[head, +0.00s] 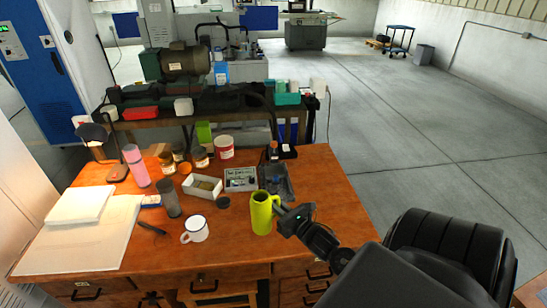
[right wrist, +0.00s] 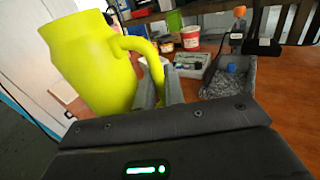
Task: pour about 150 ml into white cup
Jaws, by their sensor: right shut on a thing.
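The yellow-green pitcher (head: 262,214) is near the front middle of the desk and looks about upright in the head view. My right gripper (head: 281,211) is shut on its handle, at the pitcher's right side. In the right wrist view the pitcher (right wrist: 92,62) fills the left, and my right fingers (right wrist: 160,85) close around the lower handle. I cannot tell whether its base touches the desk. The liquid level is not visible. My left gripper is not in view.
A dark round lid (head: 223,202) lies behind the cup. Papers (head: 80,240) cover the left side. A black chair (head: 450,255) stands at right.

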